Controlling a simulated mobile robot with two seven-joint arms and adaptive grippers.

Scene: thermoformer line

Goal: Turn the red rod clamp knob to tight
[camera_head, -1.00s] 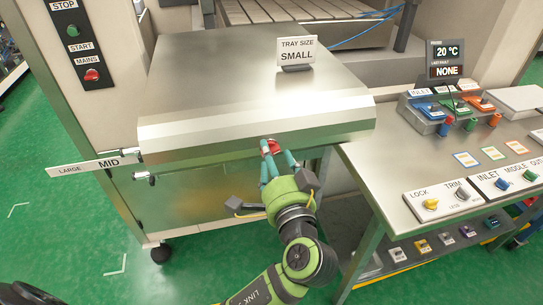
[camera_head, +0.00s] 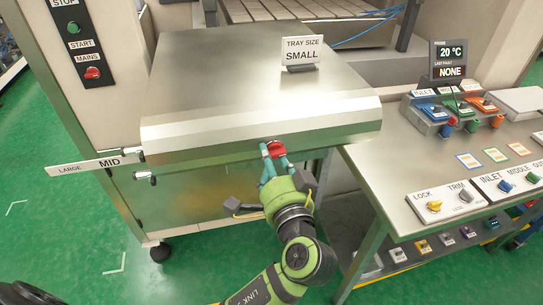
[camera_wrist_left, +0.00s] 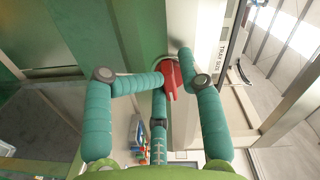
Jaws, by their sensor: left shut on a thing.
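The red rod clamp knob (camera_head: 276,148) is on the front face of the metal housing, just below its bevelled front edge. In the left wrist view the red knob (camera_wrist_left: 172,80) shows a raised pointer bar and sits between the teal fingers. My left gripper (camera_head: 273,152) is shut on the knob, with fingers on either side of it. The fingers (camera_wrist_left: 176,72) hide part of the knob's rim. I cannot read any tight or loose marking near it. My right gripper is not in view.
The metal housing (camera_head: 240,85) carries a "TRAY SIZE SMALL" sign (camera_head: 301,51). A control bench (camera_head: 395,165) with switches stands close on the right.

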